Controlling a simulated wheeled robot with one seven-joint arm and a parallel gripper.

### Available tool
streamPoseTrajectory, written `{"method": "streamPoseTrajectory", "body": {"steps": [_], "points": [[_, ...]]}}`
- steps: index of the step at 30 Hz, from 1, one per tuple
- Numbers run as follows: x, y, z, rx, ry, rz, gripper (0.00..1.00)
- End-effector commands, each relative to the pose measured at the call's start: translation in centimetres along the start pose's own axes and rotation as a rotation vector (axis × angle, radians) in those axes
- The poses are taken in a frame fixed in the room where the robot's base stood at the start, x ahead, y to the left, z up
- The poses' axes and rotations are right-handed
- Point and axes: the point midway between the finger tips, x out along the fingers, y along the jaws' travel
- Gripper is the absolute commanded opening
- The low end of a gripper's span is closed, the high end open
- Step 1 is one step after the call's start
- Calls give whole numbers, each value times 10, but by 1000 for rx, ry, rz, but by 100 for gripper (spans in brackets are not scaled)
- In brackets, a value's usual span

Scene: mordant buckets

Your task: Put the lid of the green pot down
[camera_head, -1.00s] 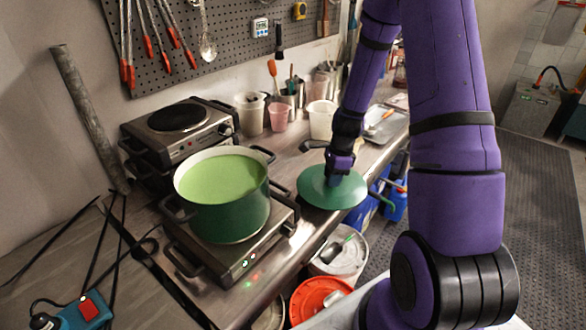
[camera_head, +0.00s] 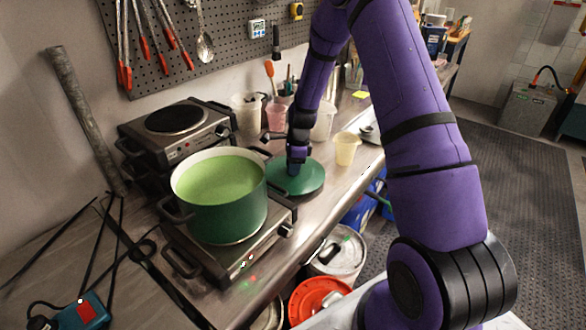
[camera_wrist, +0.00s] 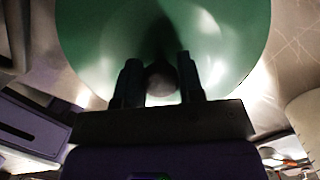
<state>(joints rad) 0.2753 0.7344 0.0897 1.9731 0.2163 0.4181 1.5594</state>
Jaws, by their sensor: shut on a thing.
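The green pot (camera_head: 228,214) stands uncovered on the front hot plate, full of light green liquid (camera_head: 218,178). Its round green lid (camera_head: 312,180) is to the right of the pot, level, at the worktop beside the hot plate. I cannot tell whether the lid touches the worktop. My gripper (camera_head: 297,166) points down over the middle of the lid. In the wrist view the two fingers (camera_wrist: 160,82) are closed on the lid's dark round knob (camera_wrist: 160,80), and the green lid (camera_wrist: 215,50) fills the top of the picture. The lid's far underside is hidden.
A yellowish cup (camera_head: 346,149) stands right of the lid on the worktop (camera_head: 330,185). Beakers and a pink cup (camera_head: 277,117) line the back. A second hot plate (camera_head: 177,120) stands behind the pot. Lidded buckets (camera_head: 338,250) are on the floor below the front edge.

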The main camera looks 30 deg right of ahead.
Motion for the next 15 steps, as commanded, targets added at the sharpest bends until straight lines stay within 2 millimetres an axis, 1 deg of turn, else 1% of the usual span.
{"method": "streamPoseTrajectory", "body": {"steps": [1, 3, 14, 15], "points": [[7, 0, -2, 1, 0, 1, 4], [12, 0, -2, 3, 0, 0, 4], [14, 0, -2, 1, 0, -1, 4], [15, 0, -3, 1, 0, -1, 40]]}}
